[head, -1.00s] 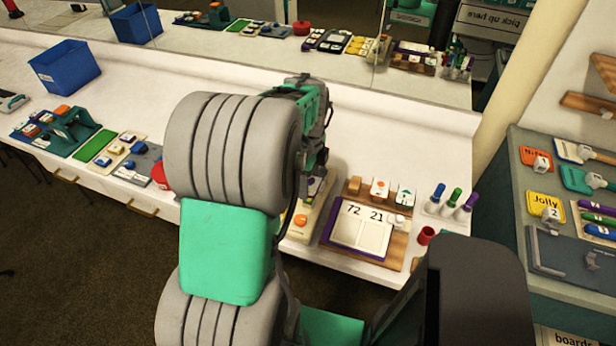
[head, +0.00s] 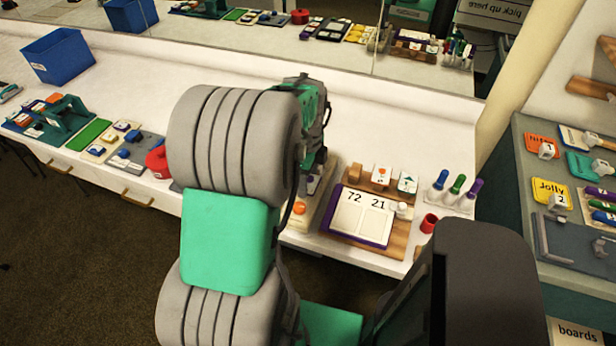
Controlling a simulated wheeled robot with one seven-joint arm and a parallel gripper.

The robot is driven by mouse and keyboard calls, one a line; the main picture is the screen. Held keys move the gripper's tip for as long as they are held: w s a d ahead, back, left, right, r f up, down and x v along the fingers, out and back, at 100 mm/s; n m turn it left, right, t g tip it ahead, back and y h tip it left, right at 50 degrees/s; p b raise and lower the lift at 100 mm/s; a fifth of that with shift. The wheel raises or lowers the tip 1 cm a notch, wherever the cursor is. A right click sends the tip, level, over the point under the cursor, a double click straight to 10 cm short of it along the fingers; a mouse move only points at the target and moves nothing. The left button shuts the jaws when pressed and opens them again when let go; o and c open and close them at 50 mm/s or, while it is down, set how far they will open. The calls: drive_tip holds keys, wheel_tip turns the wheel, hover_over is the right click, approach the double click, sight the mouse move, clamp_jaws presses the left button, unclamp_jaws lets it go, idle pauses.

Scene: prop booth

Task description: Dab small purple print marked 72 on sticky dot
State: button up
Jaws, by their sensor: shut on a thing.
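A purple-edged board (head: 386,240) lies on a wooden tray at the front of the counter. Its white face has two columns, headed 72 (head: 355,197) and 21 (head: 378,203). My gripper (head: 313,180) is just left of this board, low over a cream tray (head: 325,206). It is mostly hidden behind my arm. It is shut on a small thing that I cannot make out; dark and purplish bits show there. An orange round piece (head: 299,208) sits on the cream tray, close below my gripper. I cannot tell which mark is the sticky dot.
Pictured blocks (head: 382,174) stand behind the board. A red round thing (head: 157,162) and a blue bin (head: 58,57) are left. The counter behind my arm is clear, up to a mirror.

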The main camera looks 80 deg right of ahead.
drive_tip(key=shift+a+f, duration=0.1)
drive_tip(key=shift+f, duration=0.5)
idle(1.5)
drive_tip(key=shift+r, duration=0.1)
drive_tip(key=shift+r+p, duration=1.9)
drive_tip(key=shift+r, duration=1.05)
